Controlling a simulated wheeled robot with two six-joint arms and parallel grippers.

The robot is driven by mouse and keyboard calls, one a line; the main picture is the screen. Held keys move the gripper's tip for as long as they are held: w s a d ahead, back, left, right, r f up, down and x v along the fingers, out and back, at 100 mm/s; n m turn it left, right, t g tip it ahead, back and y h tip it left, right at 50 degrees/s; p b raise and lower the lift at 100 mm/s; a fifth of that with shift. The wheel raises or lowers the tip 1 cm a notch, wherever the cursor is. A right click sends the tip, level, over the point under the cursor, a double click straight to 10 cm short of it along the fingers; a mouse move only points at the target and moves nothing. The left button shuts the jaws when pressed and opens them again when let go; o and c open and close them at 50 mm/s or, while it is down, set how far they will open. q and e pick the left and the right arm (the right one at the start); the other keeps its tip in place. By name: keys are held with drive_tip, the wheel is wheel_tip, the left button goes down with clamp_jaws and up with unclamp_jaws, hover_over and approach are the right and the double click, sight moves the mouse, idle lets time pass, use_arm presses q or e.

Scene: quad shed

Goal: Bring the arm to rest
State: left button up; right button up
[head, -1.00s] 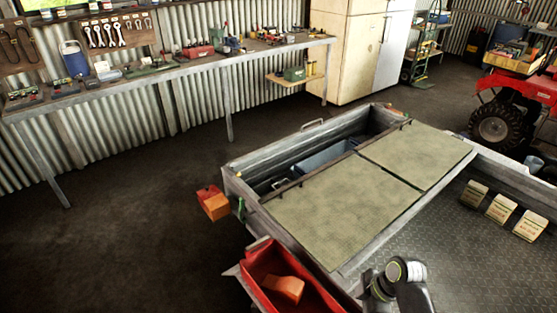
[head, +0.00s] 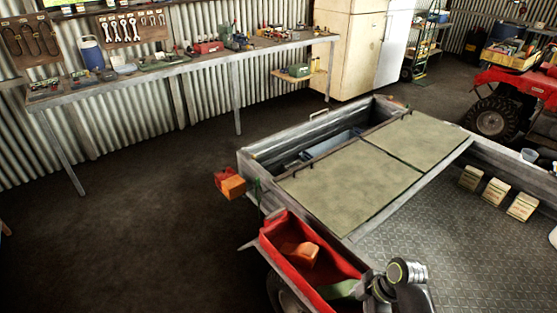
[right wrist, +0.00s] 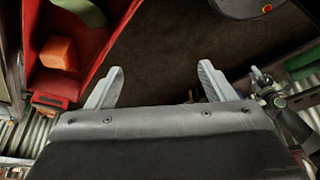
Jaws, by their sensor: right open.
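My right gripper (right wrist: 161,78) is open in the right wrist view. Its two pale fingers stand apart with nothing between them, over dark floor. A red open tray (right wrist: 94,62) with an orange block (right wrist: 57,52) lies to the left of the fingers. In the head view, part of my arm (head: 402,275) shows at the bottom right, in front of the trailer bed; no fingers show there. My left gripper shows in neither view.
A metal trailer has two pale lids (head: 350,187) and a tread-plate bed (head: 430,235) with several small boxes. The red tray (head: 275,237) hangs at its near side, above a wheel (head: 287,296). A workbench (head: 150,80) lines the wall. The floor (head: 130,235) at left is clear.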

drive_tip(key=s+d+r+m+t+h, duration=0.25)
drive_tip(key=s+d+r+m, duration=0.2)
drive_tip(key=s+m, duration=0.45)
drive_tip(key=s+d+r+m+t+h, duration=0.1)
drive_tip(key=s+d+r+m+h, duration=0.3)
drive_tip(key=s+d+m, duration=0.5)
wheel_tip(320, 180, down, 29)
drive_tip(key=s+a+n+g+b, duration=0.1)
drive_tip(key=s+a+g+b, duration=0.1)
drive_tip(key=b, duration=0.3)
use_arm(q)
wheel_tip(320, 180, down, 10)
drive_tip(key=b, duration=0.5)
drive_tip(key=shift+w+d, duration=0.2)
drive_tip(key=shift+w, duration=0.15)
use_arm(e)
drive_tip(key=s+f, duration=0.7)
drive_tip(key=f, duration=0.4)
drive_tip(key=s+f+y, duration=0.1)
drive_tip(key=s+f, duration=0.7)
drive_tip(key=f, duration=0.3)
drive_tip(key=shift+s+a+g, duration=0.25)
drive_tip(key=shift+a+g, duration=0.15)
drive_tip(key=shift+g, duration=0.05)
